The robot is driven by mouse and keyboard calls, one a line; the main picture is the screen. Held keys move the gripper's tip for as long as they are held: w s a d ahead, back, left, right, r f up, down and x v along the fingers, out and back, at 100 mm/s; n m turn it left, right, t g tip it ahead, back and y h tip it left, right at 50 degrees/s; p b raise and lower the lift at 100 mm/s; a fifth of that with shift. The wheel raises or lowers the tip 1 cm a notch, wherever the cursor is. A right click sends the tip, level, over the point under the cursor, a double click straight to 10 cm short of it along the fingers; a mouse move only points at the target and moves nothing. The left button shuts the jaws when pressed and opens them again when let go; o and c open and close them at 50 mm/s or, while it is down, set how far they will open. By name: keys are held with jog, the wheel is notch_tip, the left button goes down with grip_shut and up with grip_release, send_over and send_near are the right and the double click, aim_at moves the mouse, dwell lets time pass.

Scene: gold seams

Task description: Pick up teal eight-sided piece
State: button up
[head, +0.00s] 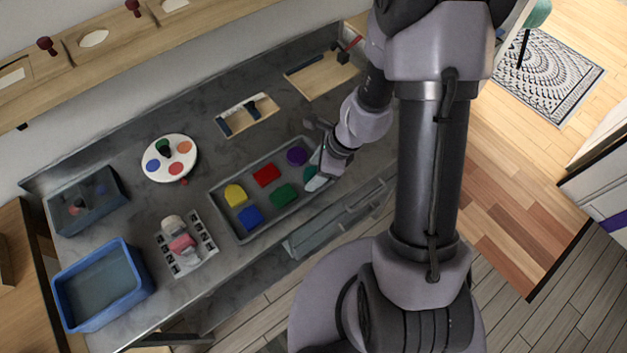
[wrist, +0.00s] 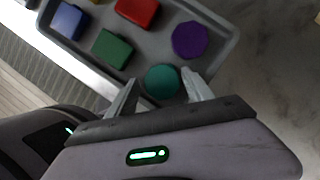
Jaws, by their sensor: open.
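The teal eight-sided piece (wrist: 161,82) lies in the grey tray (wrist: 222,57) at its right end, nearest my gripper. In the head view only a small part of the teal piece (head: 309,173) shows beside my gripper (head: 316,178). In the wrist view my gripper (wrist: 160,92) is open, with one finger on each side of the teal piece. I cannot tell whether the fingers touch it or how high they are above the tray floor.
The tray also holds a purple piece (wrist: 189,40), a green block (wrist: 112,48), a red block (wrist: 138,11), a blue block (wrist: 68,21) and a yellow piece (head: 235,195). A blue bin (head: 103,286) and a round palette (head: 170,158) stand further left on the counter.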

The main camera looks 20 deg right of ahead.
jog(key=shift+w+a+f, duration=0.1)
jog(key=shift+f, duration=0.4)
jog(key=shift+r, duration=0.15)
jog(key=c, duration=1.2)
